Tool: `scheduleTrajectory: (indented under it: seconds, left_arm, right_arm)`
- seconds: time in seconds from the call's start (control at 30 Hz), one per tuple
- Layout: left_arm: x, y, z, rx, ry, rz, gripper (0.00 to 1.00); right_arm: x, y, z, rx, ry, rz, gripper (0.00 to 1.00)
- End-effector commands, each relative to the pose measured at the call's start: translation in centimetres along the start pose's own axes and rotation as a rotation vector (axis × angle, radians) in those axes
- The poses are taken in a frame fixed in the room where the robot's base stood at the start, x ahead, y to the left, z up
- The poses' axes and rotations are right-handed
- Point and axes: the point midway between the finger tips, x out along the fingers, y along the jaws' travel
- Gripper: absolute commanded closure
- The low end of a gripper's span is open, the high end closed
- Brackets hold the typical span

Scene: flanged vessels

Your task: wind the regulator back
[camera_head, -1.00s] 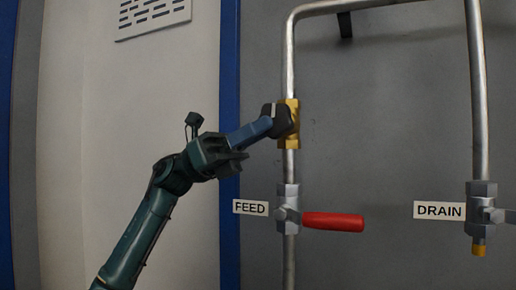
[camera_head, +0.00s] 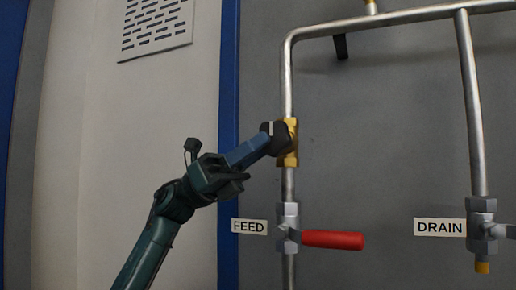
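The regulator (camera_head: 289,152) is a brass-coloured body on the upright pipe, above the FEED label (camera_head: 249,227). My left gripper (camera_head: 272,139) reaches it from the left. A blue, finger-like piece runs from my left wrist up to a black end against the regulator's left and front side. This black end hides part of the regulator. I cannot tell where gripper ends and knob begins, or whether the fingers are closed. My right gripper is not in view.
A feed valve with a red lever (camera_head: 333,240) sits just below the regulator. A drain valve (camera_head: 481,225) by the DRAIN label (camera_head: 439,228) is at right. A pipe (camera_head: 400,17) crosses above. A blue post (camera_head: 229,80) stands left.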

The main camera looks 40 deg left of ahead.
Motion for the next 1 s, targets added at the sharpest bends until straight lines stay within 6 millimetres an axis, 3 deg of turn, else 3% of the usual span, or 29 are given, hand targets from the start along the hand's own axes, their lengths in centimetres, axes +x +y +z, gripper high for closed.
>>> scheduleTrajectory:
  seconds: [0.27,0.7,1.0]
  left_arm:
    - [-1.5,0.1,-0.2,-0.002,0.003,0.004,0.70]
    - [-10.6,0.1,-0.1,-0.002,0.001,0.004,0.70]
    - [-13.2,0.0,0.0,0.000,0.001,0.000,0.70]
  right_arm:
    - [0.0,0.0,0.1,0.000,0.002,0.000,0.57]
    - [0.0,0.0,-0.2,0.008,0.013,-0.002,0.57]
    - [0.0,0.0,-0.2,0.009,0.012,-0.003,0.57]
